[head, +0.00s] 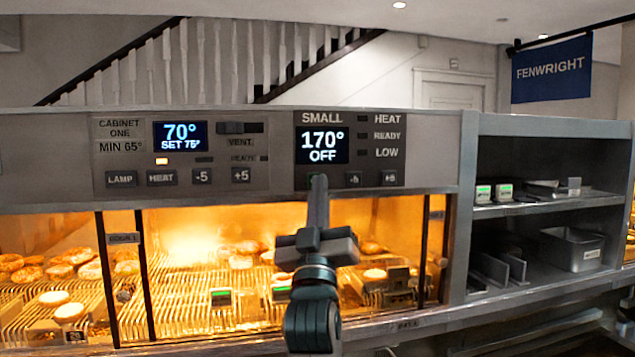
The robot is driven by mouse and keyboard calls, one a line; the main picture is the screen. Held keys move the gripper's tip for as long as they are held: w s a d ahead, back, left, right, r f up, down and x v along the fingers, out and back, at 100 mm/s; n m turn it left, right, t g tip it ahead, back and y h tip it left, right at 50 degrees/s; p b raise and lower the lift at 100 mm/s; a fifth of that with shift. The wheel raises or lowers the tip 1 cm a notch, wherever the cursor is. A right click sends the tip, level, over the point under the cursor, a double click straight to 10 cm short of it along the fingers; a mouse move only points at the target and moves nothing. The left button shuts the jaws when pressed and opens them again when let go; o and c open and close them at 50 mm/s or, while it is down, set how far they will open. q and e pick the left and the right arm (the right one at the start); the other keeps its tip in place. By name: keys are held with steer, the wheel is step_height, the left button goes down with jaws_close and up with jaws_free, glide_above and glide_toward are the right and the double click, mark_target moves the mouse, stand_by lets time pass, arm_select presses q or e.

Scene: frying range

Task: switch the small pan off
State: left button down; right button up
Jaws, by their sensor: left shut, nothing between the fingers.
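The control panel for the small pan carries the label SMALL (322,118). Its display (322,145) reads 170° and OFF. The HEAT, READY and LOW lamps (362,135) beside it look dark. My left gripper (318,181) points up at the panel just below the display, with its fingers shut and empty. It covers the left part of the button row under the display; whether it touches a button I cannot tell. Two buttons (371,179) show to its right. My right gripper is not in view.
The cabinet one panel (180,155) on the left reads 70°, set 75°. Below, a lit cabinet holds several round baked pieces (68,312) on wire racks. Grey shelves (545,204) at right hold a metal bin (571,249) and small devices. A FENWRIGHT sign (551,69) hangs behind.

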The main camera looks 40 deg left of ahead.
arm_select(q)
steer(key=shift+d, duration=0.1)
steer(key=s+d, duration=0.4)
steer(key=shift+d+p, duration=0.25)
steer(key=shift+p, duration=0.2)
stand_by(0.5)
